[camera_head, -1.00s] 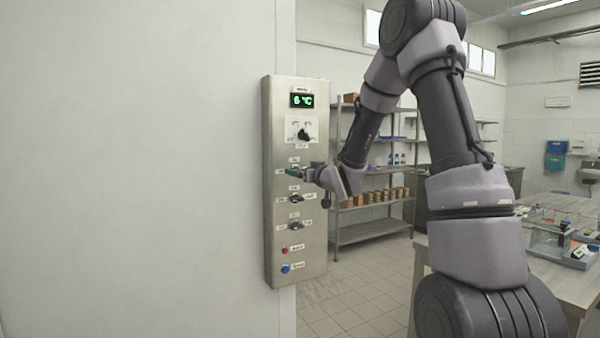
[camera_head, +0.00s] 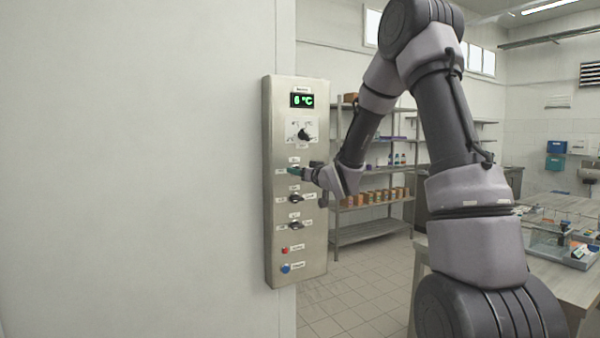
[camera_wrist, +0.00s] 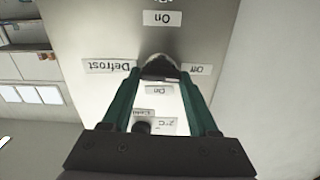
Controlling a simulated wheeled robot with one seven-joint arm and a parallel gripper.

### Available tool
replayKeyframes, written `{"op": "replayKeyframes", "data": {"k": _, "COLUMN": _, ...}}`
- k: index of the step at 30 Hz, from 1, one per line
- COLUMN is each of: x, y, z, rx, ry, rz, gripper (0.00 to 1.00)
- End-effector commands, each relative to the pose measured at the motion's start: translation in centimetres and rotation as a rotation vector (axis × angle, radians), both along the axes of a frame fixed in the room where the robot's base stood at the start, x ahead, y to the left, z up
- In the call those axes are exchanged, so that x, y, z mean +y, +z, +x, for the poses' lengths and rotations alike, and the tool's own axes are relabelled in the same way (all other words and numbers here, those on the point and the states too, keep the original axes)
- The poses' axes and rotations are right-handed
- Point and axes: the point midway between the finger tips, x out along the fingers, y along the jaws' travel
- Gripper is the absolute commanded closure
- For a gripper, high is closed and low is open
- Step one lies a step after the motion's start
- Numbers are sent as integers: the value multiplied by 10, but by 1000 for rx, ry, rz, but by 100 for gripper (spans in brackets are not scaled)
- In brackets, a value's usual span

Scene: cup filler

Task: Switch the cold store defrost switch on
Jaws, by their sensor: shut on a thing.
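The grey control panel (camera_head: 295,230) stands on the edge of a white wall in the head view. The defrost switch (camera_wrist: 160,66) is a dark knob in the wrist view, which sees the panel upside down. Its "Defrost" label (camera_wrist: 110,66) is on one side, "Off" (camera_wrist: 200,69) on the other, and "On" (camera_wrist: 158,90) on the panel's upper side. My gripper (camera_wrist: 160,76) is shut on this knob, one green finger on each side. In the head view my gripper (camera_head: 294,170) covers the knob. The fingers hide which way the knob points.
Two similar knobs (camera_head: 295,198) (camera_head: 295,225) sit below on the panel, with a red button (camera_head: 285,251) and a blue button (camera_head: 286,268). A larger dial (camera_head: 305,133) and a green display (camera_head: 302,100) are above. A shelf rack (camera_head: 372,235) and a table (camera_head: 560,275) stand behind.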

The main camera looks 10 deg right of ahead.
Motion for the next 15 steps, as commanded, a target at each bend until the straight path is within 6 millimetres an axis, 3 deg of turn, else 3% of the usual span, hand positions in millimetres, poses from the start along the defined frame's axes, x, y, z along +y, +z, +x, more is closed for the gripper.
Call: {"op": "replayKeyframes", "data": {"k": 15, "x": -3, "y": -1, "z": 1, "rx": 128, "ry": -2, "rz": 393, "gripper": 96}}
